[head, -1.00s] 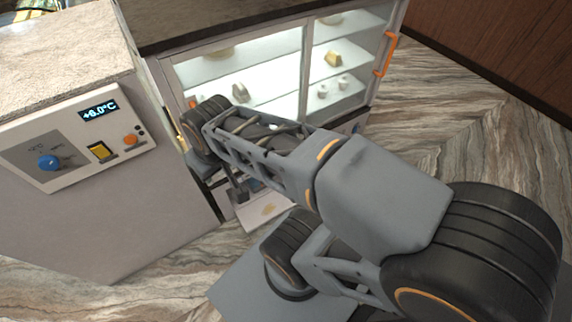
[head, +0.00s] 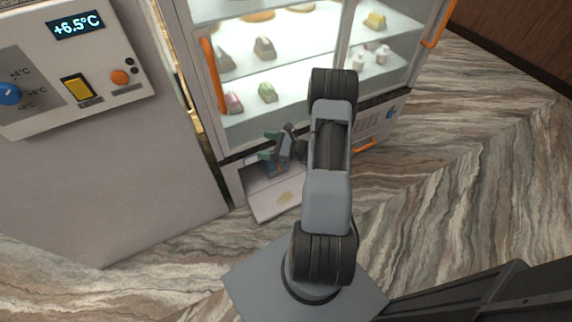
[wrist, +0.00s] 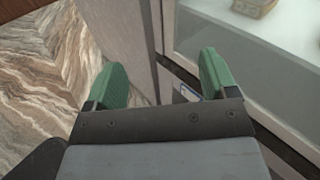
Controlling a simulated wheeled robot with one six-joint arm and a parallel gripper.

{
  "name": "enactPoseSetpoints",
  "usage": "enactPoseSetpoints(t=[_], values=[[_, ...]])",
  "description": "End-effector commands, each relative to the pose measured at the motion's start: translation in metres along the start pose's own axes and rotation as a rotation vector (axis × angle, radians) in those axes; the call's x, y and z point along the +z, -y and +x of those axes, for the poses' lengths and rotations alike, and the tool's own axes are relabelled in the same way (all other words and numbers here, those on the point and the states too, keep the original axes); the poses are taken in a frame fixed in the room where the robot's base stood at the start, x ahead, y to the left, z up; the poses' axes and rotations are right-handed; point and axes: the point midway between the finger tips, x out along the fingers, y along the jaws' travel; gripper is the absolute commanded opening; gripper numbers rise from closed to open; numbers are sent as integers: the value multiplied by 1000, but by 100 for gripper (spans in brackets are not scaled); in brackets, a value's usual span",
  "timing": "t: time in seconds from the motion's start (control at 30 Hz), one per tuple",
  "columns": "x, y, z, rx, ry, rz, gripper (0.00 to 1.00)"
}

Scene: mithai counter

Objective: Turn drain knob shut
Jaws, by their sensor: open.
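My gripper (head: 269,145) is open and empty, low in front of the display case's bottom left corner. Its green fingertips also show wide apart in the wrist view (wrist: 163,80). Just below the fingers in the head view is a small blue and orange patch (head: 273,168), partly hidden by the gripper; I cannot tell whether it is the drain knob. In the wrist view a blue-edged white label (wrist: 187,92) shows beyond and between the fingers. No drain knob is clearly visible.
The lit glass case (head: 285,75) holds sweets and has orange handles. A white panel or tray (head: 272,203) with a yellowish stain lies below it. A control panel (head: 115,55) with a blue dial (head: 9,94) is at left.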

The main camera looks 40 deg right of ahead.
Motion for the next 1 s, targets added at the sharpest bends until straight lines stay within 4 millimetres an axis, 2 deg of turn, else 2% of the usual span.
enactPoseSetpoints(t=[0.03,0.1,0.23,0.3,0.4,0.5,0.63,1.0], values=[[-52,8,-14,-118,17,74,79],[-96,19,-34,-271,41,147,79],[-164,27,-69,-504,67,242,79],[-191,27,-85,-600,74,275,79],[-218,25,-102,-697,80,306,79],[-233,25,-111,-755,81,321,79],[-241,31,-108,-781,82,328,79],[-244,79,-59,-781,83,327,79]])
